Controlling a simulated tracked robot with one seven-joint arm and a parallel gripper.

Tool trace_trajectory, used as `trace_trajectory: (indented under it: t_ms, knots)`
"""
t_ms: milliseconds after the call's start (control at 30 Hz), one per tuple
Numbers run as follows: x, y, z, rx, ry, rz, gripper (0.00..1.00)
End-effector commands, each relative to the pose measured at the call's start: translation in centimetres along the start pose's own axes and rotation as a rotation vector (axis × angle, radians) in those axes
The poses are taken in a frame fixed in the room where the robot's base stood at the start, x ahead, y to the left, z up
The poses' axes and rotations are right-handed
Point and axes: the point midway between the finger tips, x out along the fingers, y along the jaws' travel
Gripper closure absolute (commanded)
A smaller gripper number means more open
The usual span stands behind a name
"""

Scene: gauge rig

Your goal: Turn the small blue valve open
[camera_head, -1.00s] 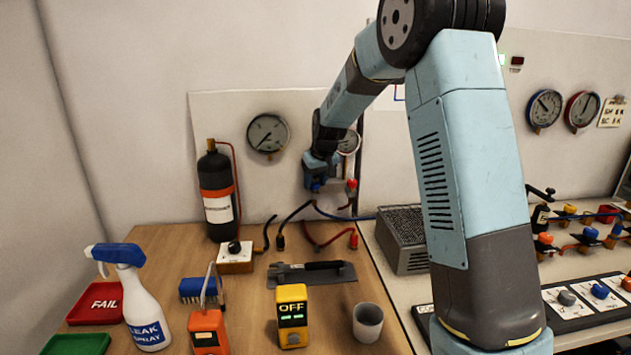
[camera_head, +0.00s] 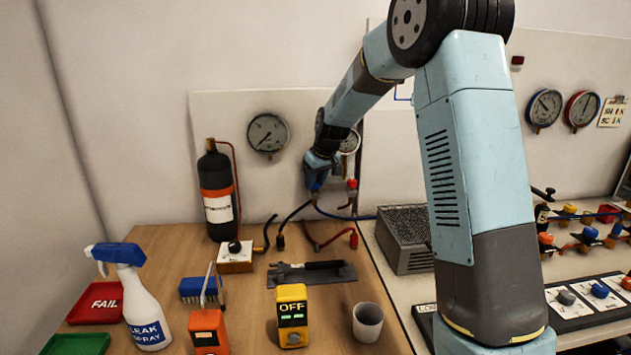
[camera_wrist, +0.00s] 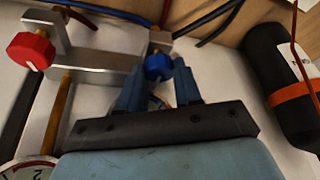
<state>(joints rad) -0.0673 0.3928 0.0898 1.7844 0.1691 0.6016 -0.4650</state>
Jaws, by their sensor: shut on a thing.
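The small blue valve (camera_wrist: 158,67) is a round knob on a grey metal fitting in the wrist view. It also shows as a small blue spot below my wrist in the head view (camera_head: 316,186). My gripper (camera_wrist: 158,80) has one finger on each side of the blue knob and is shut on it. In the head view my gripper (camera_head: 318,175) is at the wall panel, and its fingers are partly hidden by my own wrist. How far the knob is turned cannot be told.
A red knob (camera_wrist: 31,50) sits on the same fitting, left of the blue one. A black cylinder with an orange band (camera_wrist: 290,90) stands to the right. A large gauge (camera_head: 268,133) hangs on the panel. The bench below holds tools, a cup (camera_head: 367,322) and a spray bottle (camera_head: 144,305).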

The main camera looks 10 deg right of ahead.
Motion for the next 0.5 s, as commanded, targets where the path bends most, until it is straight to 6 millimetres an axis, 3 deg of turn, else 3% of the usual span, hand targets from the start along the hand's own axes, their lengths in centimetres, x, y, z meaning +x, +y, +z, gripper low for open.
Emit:
trace_trajectory:
  t_ms: [200, 233, 500]
  knots:
    - [0.00, 0.04, 0.01, -0.001, 0.000, 0.001, 0.97]
    - [0.00, 0.04, 0.01, -0.001, 0.000, 0.001, 0.66]
    - [0.00, 0.03, 0.00, -0.001, 0.000, 0.001, 0.41]
